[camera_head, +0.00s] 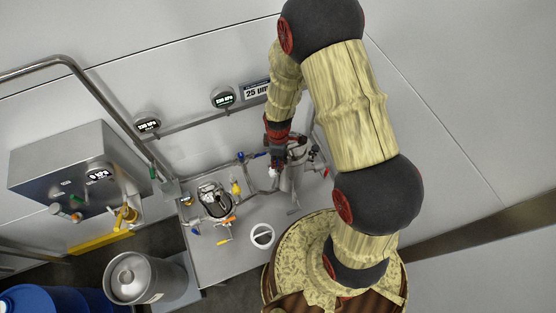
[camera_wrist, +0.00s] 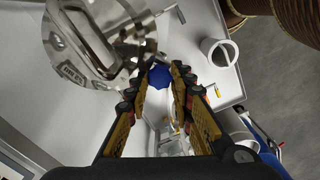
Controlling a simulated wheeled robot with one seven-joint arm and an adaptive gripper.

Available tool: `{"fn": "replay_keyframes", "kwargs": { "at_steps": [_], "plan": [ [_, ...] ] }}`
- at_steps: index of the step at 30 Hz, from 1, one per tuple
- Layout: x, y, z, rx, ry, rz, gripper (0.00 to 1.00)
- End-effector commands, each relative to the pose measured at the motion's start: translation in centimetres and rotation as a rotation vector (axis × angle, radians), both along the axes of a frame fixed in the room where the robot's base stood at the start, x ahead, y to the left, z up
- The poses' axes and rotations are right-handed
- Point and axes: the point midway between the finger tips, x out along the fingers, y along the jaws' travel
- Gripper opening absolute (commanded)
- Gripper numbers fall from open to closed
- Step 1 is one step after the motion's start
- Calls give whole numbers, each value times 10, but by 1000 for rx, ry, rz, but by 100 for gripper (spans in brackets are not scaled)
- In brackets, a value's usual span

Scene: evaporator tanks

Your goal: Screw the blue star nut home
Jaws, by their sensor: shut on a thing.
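The blue star nut (camera_wrist: 158,77) shows in the wrist view between the fingertips of my gripper (camera_wrist: 159,88). The fingers are shut on its sides. Its thread and the seat behind it are hidden, so I cannot tell how far it is screwed in. A shiny steel vessel (camera_wrist: 100,42) with a small label fills the upper left of that view, close beside the fingers. In the head view my gripper (camera_head: 274,167) points down at the left side of the steel vessel (camera_head: 297,155); the nut is not clear there.
A white round container (camera_head: 262,236) stands on the steel bench (camera_head: 217,264), left of my base. Fittings with a yellow part (camera_head: 235,188) and an orange handle (camera_head: 225,240) lie left of the vessel. Pipes run along the wall.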

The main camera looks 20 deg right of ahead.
Motion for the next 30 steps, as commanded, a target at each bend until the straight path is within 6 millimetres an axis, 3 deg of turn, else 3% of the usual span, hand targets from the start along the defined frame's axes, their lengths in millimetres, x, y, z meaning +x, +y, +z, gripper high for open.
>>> {"fn": "replay_keyframes", "kwargs": {
  "at_steps": [11,12,22,30],
  "plan": [
    [-1,0,0,0,2,-41,0],
    [-1,0,0,0,2,-40,25],
    [-1,0,0,0,1,-39,43],
    [0,0,0,0,0,-39,43]
  ]
}}
